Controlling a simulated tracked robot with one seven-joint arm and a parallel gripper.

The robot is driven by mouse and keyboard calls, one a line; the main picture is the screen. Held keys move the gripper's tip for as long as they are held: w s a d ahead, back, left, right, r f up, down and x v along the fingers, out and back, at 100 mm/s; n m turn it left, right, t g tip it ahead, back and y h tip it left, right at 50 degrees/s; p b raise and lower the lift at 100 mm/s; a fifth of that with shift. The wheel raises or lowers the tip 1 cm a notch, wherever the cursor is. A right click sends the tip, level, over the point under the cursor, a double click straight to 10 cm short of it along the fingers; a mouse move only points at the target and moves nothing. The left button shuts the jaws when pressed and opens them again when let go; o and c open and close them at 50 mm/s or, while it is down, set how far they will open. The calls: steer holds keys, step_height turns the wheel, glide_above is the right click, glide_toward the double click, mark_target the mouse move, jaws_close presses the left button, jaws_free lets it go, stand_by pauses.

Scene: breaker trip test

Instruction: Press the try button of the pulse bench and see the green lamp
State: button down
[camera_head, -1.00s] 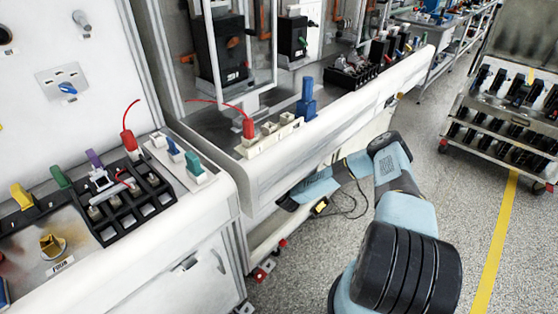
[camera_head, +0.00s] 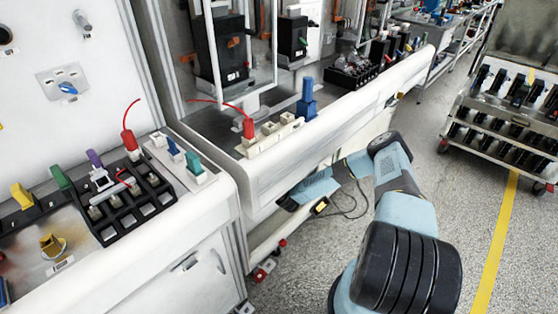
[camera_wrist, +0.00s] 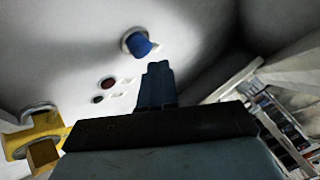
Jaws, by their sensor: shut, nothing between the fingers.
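In the wrist view, a blue round button or knob (camera_wrist: 138,44) with a pale collar stands out from a white panel. Below it are a dark red lamp (camera_wrist: 108,83) and a dark, greenish round lamp (camera_wrist: 97,99), which looks unlit. Small labels beside them are too small to read, so I cannot tell which part is the try button. My gripper (camera_wrist: 158,72) is shut and empty, its blue fingers pointing at the panel just below and right of the blue knob, seemingly apart from it. In the head view the fingers are hidden at the bench front.
A yellow cross-shaped handle (camera_wrist: 42,138) sits left of my gripper in the wrist view. In the head view, the white bench edge (camera_head: 330,135) overhangs my arm. A loose cable (camera_head: 350,213) lies near it. A rack cart (camera_head: 505,120) stands right; the floor between is clear.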

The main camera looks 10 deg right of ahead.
steer(key=shift+w+a, duration=0.1)
stand_by(0.3)
steer(key=shift+w+a, duration=0.2)
steer(key=shift+w, duration=0.05)
steer(key=shift+w+a, duration=0.25)
steer(key=shift+w, duration=0.2)
stand_by(1.0)
steer(key=shift+s+d, duration=0.1)
steer(key=shift+s, duration=0.05)
steer(key=shift+s+d, duration=0.45)
steer(key=shift+s, duration=0.2)
stand_by(0.3)
steer(key=shift+s+d+r, duration=0.1)
steer(key=shift+s+d, duration=0.65)
steer(key=shift+s, duration=0.25)
steer(key=shift+s+d, duration=0.7)
steer(key=shift+s, duration=0.3)
